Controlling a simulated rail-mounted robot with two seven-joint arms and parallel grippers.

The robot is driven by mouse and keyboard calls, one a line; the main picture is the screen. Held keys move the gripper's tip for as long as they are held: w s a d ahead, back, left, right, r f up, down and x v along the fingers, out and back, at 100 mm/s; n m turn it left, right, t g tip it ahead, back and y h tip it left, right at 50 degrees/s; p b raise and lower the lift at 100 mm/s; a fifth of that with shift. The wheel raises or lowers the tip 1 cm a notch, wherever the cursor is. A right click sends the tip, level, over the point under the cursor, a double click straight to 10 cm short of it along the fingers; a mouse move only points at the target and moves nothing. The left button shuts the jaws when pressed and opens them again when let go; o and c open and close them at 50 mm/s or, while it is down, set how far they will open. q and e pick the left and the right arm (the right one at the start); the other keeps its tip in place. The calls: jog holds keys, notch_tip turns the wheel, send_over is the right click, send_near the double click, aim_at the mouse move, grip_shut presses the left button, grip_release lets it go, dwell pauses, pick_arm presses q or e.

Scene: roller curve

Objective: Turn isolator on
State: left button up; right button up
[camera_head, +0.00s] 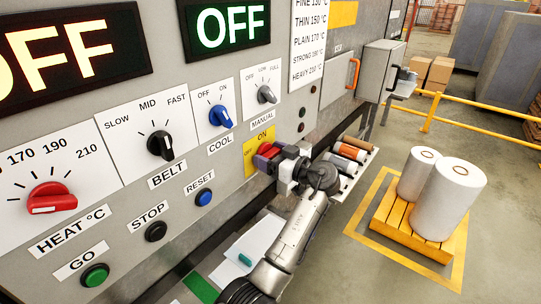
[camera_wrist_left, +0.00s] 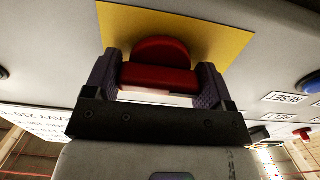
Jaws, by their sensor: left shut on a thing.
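The isolator is a red rotary knob (camera_head: 268,150) on a yellow plate (camera_head: 250,156) marked ON at its top, on the grey control panel. In the left wrist view the red knob (camera_wrist_left: 158,50) has a raised grip bar lying level across the picture. My left gripper (camera_wrist_left: 160,80) has its purple fingers at both ends of this bar and is shut on it. In the head view my left gripper (camera_head: 272,158) reaches the knob from the right and partly hides it. My right gripper is in neither view.
A green OFF display (camera_head: 230,24) and an orange one (camera_head: 70,55) are lit. A blue COOL knob (camera_head: 220,115), black BELT knob (camera_head: 160,145) and red HEAT knob (camera_head: 52,198) sit left of the isolator. White rolls on a pallet (camera_head: 410,220) stand on the floor at right.

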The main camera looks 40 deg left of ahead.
pick_arm(q)
jog(key=shift+c, duration=0.8)
jog(key=m+p, duration=0.2)
jog(key=m, duration=0.1)
jog(key=shift+r+m+p, duration=0.2)
jog(key=shift+m+p, duration=0.1)
jog(key=m+p, duration=0.4)
jog(key=m, duration=0.1)
jog(key=shift+m, duration=0.3)
jog(key=m+p, duration=0.4)
jog(key=shift+r, duration=0.1)
jog(key=m+p, duration=0.3)
jog(key=shift+m, duration=0.3)
jog(key=shift+f+m+p, duration=0.2)
jog(key=shift+m+p, duration=0.4)
jog(key=shift+p, duration=0.1)
